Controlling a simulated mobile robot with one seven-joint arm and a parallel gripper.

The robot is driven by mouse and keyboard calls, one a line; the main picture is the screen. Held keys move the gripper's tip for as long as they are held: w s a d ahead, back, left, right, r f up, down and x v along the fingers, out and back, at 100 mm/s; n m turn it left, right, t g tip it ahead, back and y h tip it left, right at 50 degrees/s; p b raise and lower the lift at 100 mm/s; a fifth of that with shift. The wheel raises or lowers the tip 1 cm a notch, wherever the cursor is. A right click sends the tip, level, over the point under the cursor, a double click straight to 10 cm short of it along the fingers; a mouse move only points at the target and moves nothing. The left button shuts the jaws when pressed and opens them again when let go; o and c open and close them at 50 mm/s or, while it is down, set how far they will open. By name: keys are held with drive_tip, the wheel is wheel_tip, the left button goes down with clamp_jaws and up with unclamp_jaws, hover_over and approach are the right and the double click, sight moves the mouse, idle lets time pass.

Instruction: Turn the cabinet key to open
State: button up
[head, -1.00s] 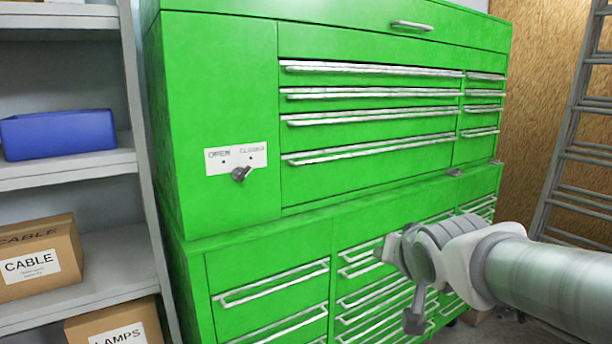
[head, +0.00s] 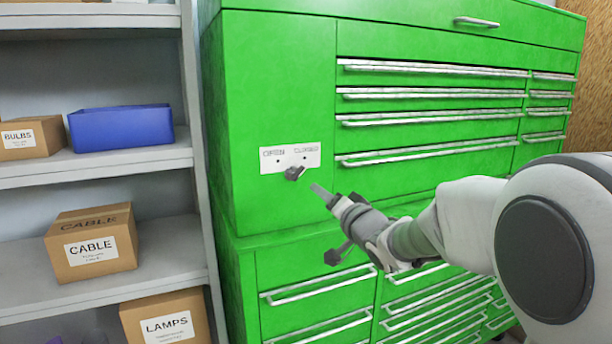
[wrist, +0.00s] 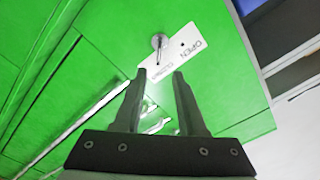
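The green cabinet (head: 270,90) has a white label (head: 289,157) reading OPEN on the left and CLOSED on the right. The dark key (head: 294,173) sticks out just below the label, its bow tilted toward the CLOSED side. In the wrist view the key (wrist: 159,42) shows beyond the fingertips, at the edge of the label (wrist: 178,50). My gripper (head: 322,193) is to the right of and slightly below the key, apart from it. In the wrist view my gripper (wrist: 158,75) is open, with nothing between its two fingers.
Grey shelves (head: 100,168) stand to the left, with a blue bin (head: 122,128), a CABLE box (head: 91,242), a LAMPS box (head: 166,318) and a BULBS box (head: 31,137). Drawer handles (head: 432,156) stick out from the cabinet front to the right of the key.

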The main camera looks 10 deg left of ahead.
sight(299, 176)
drive_tip(key=p+x, duration=0.2)
drive_tip(key=x, duration=1.3)
drive_tip(key=shift+w+a+p, duration=0.15)
drive_tip(key=shift+p, duration=0.25)
clamp_jaws()
